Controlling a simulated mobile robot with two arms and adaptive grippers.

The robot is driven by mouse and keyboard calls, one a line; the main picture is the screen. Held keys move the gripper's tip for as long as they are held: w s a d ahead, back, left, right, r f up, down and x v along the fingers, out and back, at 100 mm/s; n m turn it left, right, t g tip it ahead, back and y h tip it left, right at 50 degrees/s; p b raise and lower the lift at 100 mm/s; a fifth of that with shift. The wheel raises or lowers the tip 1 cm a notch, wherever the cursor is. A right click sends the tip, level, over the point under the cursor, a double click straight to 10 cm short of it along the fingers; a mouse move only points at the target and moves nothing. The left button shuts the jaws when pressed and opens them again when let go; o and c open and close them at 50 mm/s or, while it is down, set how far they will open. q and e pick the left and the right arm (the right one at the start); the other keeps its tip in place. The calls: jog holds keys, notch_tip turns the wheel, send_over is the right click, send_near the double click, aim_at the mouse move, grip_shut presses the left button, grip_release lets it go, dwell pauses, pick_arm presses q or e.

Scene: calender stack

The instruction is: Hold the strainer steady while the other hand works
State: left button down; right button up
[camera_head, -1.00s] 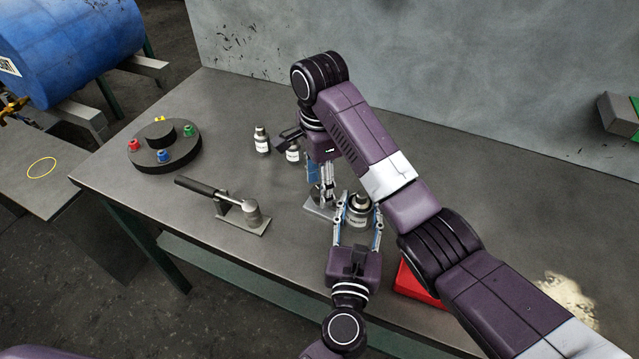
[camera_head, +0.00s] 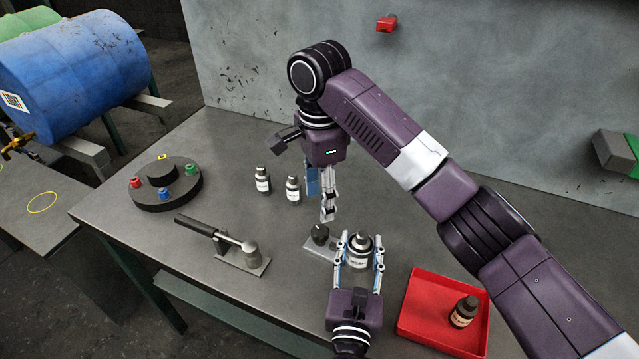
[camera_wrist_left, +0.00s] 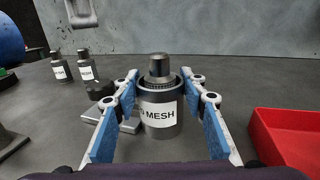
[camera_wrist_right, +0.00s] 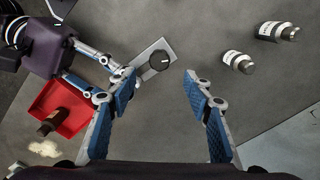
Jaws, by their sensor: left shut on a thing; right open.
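The strainer (camera_head: 358,260), a grey cylinder with a dark neck and a white label reading "MESH", stands upright on the bench. My left gripper (camera_head: 359,250) is shut on it, one finger on each side. The left wrist view shows the strainer (camera_wrist_left: 159,118) between the blue pads. My right gripper (camera_head: 328,212) hangs open and empty above a small plate with a black knob (camera_head: 320,234), just left of the strainer. The right wrist view shows the knob (camera_wrist_right: 159,60) beyond my open fingers (camera_wrist_right: 190,85). I cannot make out the strainer there.
A red tray (camera_head: 418,330) with a brown bottle (camera_head: 464,311) is at right. Two dark bottles (camera_head: 263,181) (camera_head: 293,190) stand behind. A lever device (camera_head: 240,254) and a round black base with coloured pieces (camera_head: 165,190) are at left. A wall (camera_head: 500,90) bounds the back.

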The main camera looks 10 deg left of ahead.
pick_arm(q)
jog(key=shift+f, duration=0.1)
pick_arm(e)
notch_tip(320, 180, up, 3)
jog(key=shift+r, duration=0.15)
pick_arm(q)
jog(key=c, duration=1.1)
grip_release()
jog(key=shift+c, duration=0.2)
